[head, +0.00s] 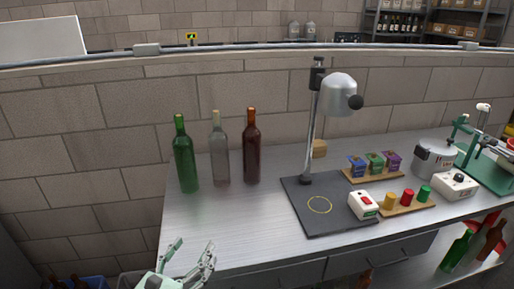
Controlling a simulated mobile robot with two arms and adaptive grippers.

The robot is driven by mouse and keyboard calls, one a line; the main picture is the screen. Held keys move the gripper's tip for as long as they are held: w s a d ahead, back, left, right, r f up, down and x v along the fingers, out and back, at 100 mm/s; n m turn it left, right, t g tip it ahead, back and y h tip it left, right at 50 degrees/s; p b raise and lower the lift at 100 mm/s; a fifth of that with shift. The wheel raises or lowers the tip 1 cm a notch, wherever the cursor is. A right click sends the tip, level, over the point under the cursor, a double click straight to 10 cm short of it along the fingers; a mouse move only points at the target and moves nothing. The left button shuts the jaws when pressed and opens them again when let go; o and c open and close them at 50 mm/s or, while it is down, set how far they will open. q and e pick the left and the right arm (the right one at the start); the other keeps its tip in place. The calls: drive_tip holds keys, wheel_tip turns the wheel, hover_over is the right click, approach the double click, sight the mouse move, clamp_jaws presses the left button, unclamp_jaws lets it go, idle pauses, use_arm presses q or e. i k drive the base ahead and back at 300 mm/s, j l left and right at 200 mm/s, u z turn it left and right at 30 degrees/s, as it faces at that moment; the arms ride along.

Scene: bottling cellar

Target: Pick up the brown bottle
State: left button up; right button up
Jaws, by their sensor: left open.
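The brown bottle (252,150) stands upright on the metal worktop (240,220), the rightmost of three bottles in a row. A clear grey bottle (220,155) stands just left of it, and a green bottle (185,160) stands farther left. My left gripper (192,250) is at the bottom of the head view, near the worktop's front edge. Its fingers are spread and empty, and it is well apart from the bottles. My right gripper is not in view.
A lamp-like fixture (340,92) rises from a dark base plate (338,222) right of the bottles. Boxes on a wooden strip, coloured caps, a white switch box (363,205) and a pot (434,160) fill the right. The worktop before the bottles is clear. A brick wall stands behind.

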sight(251, 137)
drive_tip(key=i+l, duration=0.15)
drive_tip(key=i, duration=0.2)
drive_tip(key=i+l, duration=0.15)
drive_tip(key=i, duration=0.25)
drive_tip(key=i+l, duration=0.15)
drive_tip(key=i, duration=0.2)
